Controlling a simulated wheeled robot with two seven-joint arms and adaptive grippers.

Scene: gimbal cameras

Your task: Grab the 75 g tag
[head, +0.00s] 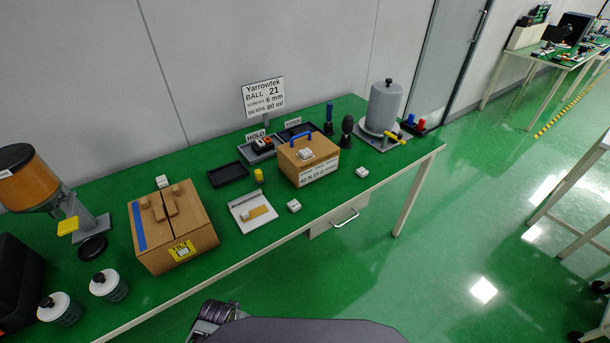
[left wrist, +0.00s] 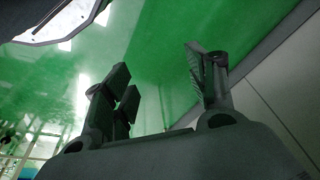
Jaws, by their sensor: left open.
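No tag can be read as 75 g in these views. Small white blocks, their markings too small to read, are on the green table (head: 330,192) in the head view. One white block (head: 294,206) lies near the front edge, another (head: 361,172) is further right, and a third (head: 162,181) is behind the wooden box with the TILT label. One more (head: 305,154) rests on the wooden box with the blue handle. My left gripper (left wrist: 160,76) is open and empty in the left wrist view, over green floor, away from the blocks. My right gripper is not in view.
The TILT box (head: 172,228) and the handled box (head: 308,164) stand on the table. A white board (head: 252,212) and a black tray (head: 228,174) lie between them. A grey cylinder (head: 385,104) is at the right. Two lidded jars (head: 109,286) are at the left.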

